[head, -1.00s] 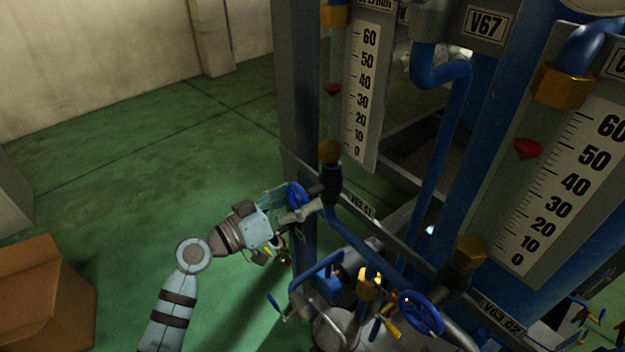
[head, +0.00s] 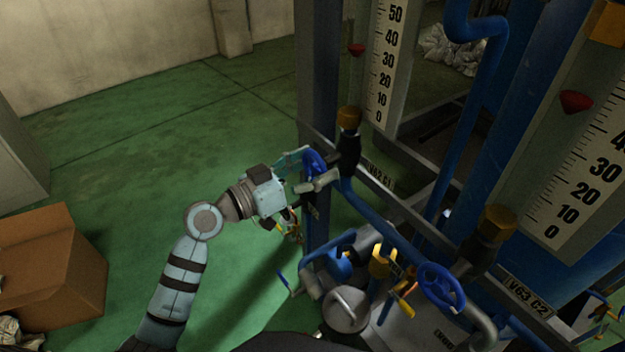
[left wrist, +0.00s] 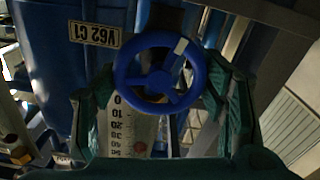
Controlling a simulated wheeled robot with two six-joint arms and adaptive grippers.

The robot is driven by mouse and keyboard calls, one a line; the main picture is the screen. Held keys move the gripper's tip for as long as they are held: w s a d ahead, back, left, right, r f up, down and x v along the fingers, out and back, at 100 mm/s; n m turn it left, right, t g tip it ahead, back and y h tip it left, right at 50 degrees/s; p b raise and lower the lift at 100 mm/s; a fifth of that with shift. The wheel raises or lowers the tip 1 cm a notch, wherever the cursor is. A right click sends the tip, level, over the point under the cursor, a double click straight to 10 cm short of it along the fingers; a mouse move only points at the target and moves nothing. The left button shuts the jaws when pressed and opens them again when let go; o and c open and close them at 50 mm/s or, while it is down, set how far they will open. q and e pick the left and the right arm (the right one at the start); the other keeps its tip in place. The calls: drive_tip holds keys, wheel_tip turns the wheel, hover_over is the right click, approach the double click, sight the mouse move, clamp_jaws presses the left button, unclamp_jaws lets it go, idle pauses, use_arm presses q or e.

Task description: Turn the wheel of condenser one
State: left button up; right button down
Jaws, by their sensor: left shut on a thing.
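My left gripper (head: 308,170) is at this wheel, with one finger on each side of the rim. In the left wrist view the gripper (left wrist: 160,95) has its teal fingers left and right of the wheel, closed on it. My right gripper is not in view.
Flow gauges (head: 385,60) and blue pipes rise above. A cardboard box (head: 50,268) is on the green floor at left. The floor (head: 150,150) behind my left arm is clear.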

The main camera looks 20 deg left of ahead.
use_arm(q)
drive_tip(key=shift+f, duration=0.1)
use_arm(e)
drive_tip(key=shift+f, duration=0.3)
use_arm(q)
drive_tip(key=o, duration=1.2)
drive_tip(key=shift+w, duration=0.1)
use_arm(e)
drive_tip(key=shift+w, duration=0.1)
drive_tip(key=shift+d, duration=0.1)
use_arm(q)
drive_tip(key=shift+a, duration=0.1)
drive_tip(key=v, duration=1.1)
drive_tip(key=shift+s+a, duration=0.1)
drive_tip(key=shift+s, duration=0.35)
